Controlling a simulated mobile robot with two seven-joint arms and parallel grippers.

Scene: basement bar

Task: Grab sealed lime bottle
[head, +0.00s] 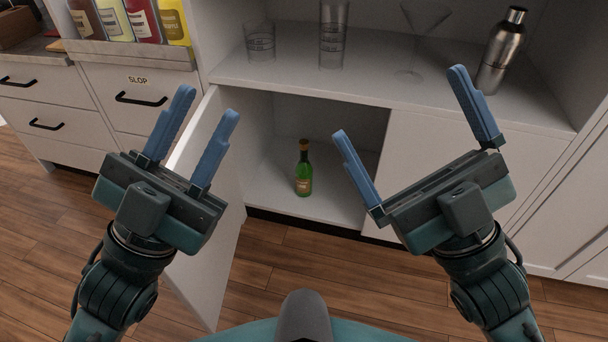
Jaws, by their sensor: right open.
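A small green bottle (303,172) with a brown cap stands upright on the floor of an open lower cabinet, in the middle of the head view. Its label is too small to read. My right gripper (398,105) is wide open and empty, in front of the cabinet and to the right of the bottle. My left gripper (205,105) has its two fingers parallel with a gap between them, and nothing shows between them. It is to the left of the bottle, in front of the opened cabinet door (212,262).
The opened door stands out toward me on the left. On the shelf above are clear glasses (333,36), a martini glass (416,30) and a metal shaker (502,50). Coloured bottles (143,18) stand in a rack at upper left. A closed cabinet door (440,135) is right of the opening.

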